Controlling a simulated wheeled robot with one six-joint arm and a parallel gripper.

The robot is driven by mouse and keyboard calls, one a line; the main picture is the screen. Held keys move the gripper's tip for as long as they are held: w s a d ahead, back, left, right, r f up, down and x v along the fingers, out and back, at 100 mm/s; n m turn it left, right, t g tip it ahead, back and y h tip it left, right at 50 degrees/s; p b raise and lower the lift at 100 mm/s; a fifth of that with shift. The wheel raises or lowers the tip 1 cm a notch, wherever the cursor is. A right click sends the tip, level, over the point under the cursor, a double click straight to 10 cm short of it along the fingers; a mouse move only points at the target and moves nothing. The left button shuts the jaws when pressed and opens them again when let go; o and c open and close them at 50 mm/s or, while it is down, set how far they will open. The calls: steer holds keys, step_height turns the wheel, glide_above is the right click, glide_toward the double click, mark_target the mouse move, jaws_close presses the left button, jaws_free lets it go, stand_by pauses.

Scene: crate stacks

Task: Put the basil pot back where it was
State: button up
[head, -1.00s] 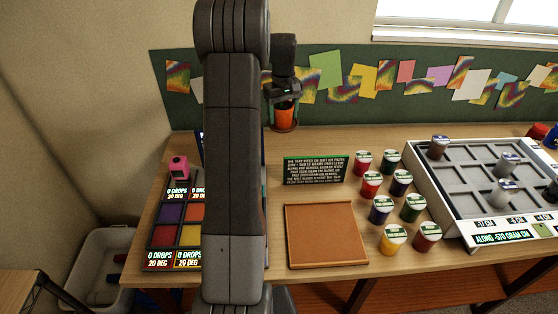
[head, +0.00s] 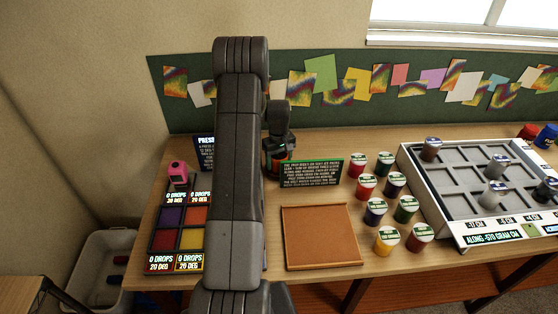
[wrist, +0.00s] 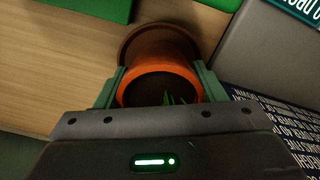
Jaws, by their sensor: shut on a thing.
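The basil pot is a small orange pot (wrist: 125,92) with dark soil and a few green leaves at the lower edge of its opening in the wrist view. My gripper (wrist: 161,75) is shut on it, with one green finger on each side of the rim. A brown round base or saucer (wrist: 132,40) shows beyond the rim. I cannot tell whether the pot touches the table.
A text sign (head: 311,172) stands close to the right of the pot. A brown tray (head: 318,237) lies in front. Several paint jars (head: 375,211) and a grey compartment tray (head: 425,185) are to the right. A colour panel (head: 163,239) and a pink object (head: 178,172) are to the left.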

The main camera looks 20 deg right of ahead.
steer(key=shift+f, duration=0.35)
steer(key=shift+f, duration=0.25)
steer(key=o, duration=1.2)
steer(key=shift+r, duration=0.1)
